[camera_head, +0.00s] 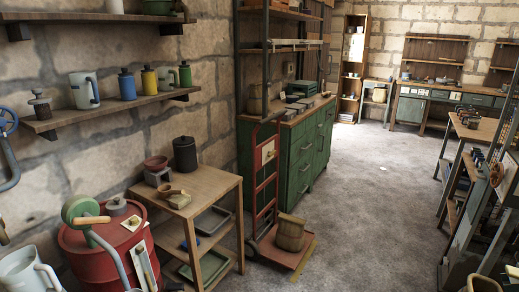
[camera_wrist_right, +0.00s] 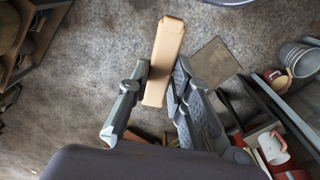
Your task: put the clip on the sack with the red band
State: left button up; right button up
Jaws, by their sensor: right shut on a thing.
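My right gripper (camera_wrist_right: 158,80) shows in the right wrist view, its two fingers closed on a tan, bar-shaped piece (camera_wrist_right: 166,45), which I take to be the clip. The piece sticks out past the fingertips, above the grey floor and clear of it. In the head view a brown, sack-like bundle (camera_head: 290,233) stands upright on the foot plate of a red hand truck (camera_head: 266,170). I cannot make out a red band on it. Neither gripper shows in the head view.
A wooden table (camera_head: 215,181) with pots stands left of the hand truck, beside a red drum (camera_head: 100,250). A green cabinet (camera_head: 300,160) stands behind. Shelving with small items (camera_head: 490,190) lines the right side. The floor between (camera_head: 370,190) is free.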

aim_at(292, 218)
jog(key=i+z, duration=0.3)
jog(key=i, duration=0.2)
jog(key=i+j+z, duration=0.25)
jog(key=i, duration=0.25)
jog(key=i+l+u, duration=0.35)
jog(key=i, duration=0.2)
jog(key=i+l+u, duration=0.4)
jog(key=i+l, duration=0.1)
jog(key=l, duration=0.1)
